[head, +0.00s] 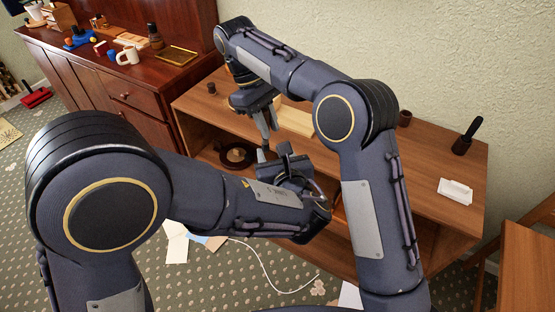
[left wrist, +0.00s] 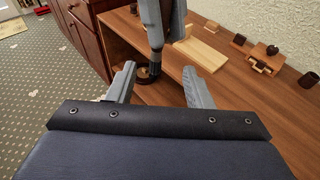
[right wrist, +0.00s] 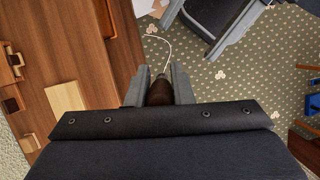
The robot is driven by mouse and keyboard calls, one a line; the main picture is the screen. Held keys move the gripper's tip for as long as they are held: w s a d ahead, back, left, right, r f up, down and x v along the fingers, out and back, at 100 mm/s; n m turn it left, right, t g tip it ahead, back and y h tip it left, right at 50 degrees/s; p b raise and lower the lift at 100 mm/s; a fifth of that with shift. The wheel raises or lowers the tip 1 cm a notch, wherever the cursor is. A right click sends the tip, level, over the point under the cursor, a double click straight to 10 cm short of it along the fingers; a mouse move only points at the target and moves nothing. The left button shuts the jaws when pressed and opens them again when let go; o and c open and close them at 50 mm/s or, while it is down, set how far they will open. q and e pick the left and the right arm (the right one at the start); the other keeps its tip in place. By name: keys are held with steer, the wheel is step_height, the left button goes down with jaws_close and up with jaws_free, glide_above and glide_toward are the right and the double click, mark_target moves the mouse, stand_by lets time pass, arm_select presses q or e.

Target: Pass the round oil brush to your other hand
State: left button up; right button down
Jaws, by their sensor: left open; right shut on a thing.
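The round oil brush (right wrist: 157,93) has a dark brown body with a greyish end in the right wrist view. My right gripper (head: 267,130) is shut on it, pointing down above the front of the wooden desk (head: 350,155); the fingers hide much of it in the head view. My left gripper (head: 285,163) is open and empty, just below and to the right of the right gripper. In the left wrist view, the right gripper (left wrist: 162,28) hangs beyond the gap between my open left fingers. The left gripper (right wrist: 205,30) also shows beyond the brush in the right wrist view.
A round dark dish (head: 238,155) lies behind the grippers. On the desk are a pale wooden block (head: 295,119), a dark cup (head: 405,118), a dark holder with a handle (head: 462,145) and a white tray (head: 455,191). A crowded red-brown cabinet (head: 115,85) stands at left.

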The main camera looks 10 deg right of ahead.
arm_select(q)
steer(key=x, duration=0.8)
steer(key=shift+w+a+f, duration=0.1)
steer(key=shift+w, duration=0.25)
steer(key=shift+c, duration=0.5)
jaws_close()
arm_select(e)
steer(key=c, duration=1.2)
jaws_free()
